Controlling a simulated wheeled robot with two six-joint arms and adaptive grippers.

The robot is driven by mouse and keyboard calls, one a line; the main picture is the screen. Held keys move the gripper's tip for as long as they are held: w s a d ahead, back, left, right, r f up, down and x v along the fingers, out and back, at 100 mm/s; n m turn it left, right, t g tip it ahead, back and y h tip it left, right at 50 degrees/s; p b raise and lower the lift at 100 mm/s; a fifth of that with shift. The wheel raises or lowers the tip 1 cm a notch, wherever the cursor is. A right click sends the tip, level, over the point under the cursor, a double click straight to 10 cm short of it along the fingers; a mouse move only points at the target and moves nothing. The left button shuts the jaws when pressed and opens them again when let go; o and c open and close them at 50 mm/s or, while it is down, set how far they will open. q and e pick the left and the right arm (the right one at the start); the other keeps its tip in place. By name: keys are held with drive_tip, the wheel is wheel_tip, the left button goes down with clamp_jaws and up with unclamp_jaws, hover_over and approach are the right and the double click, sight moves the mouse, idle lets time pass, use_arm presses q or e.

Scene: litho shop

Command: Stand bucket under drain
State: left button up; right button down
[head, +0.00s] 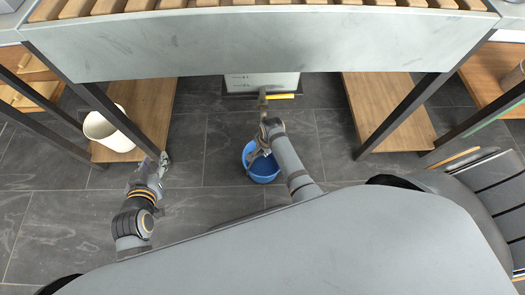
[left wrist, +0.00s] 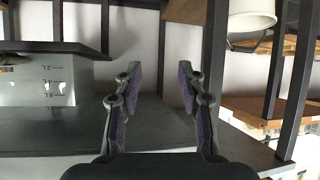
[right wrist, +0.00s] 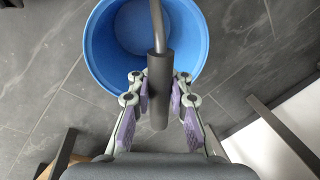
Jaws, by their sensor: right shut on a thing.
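The blue bucket (head: 264,172) is in the middle of the head view, just in front of the drain pipe (head: 263,98) with its yellow lever (head: 281,96). My right gripper (head: 258,154) is shut on the dark grip of the bucket's handle (right wrist: 159,95). In the right wrist view the empty-looking bucket (right wrist: 97,50) hangs or stands upright below the fingers. I cannot tell whether its base touches the floor. My left gripper (head: 163,160) is at the left, near a table leg; its fingers are apart and empty in the left wrist view (left wrist: 161,82).
A pale tank (head: 262,82) stands under the slatted table (head: 270,45). A white bucket (head: 108,130) is on the left wooden shelf (head: 143,97). Dark table legs (head: 405,112) flank the middle. A cart-like thing (head: 490,185) is at right. The tiled floor between the shelves is mostly free.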

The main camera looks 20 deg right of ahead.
drive_tip(key=shift+f+b, duration=0.35)
drive_tip(key=shift+b, duration=0.1)
use_arm(q)
drive_tip(key=w+r+t, duration=0.4)
drive_tip(key=r, duration=0.6)
drive_tip(key=shift+w+a+t, duration=0.15)
drive_tip(key=shift+t, duration=0.25)
use_arm(e)
drive_tip(key=c, duration=1.2)
unclamp_jaws()
drive_tip(key=shift+f, duration=0.1)
use_arm(q)
drive_tip(key=shift+r, duration=0.1)
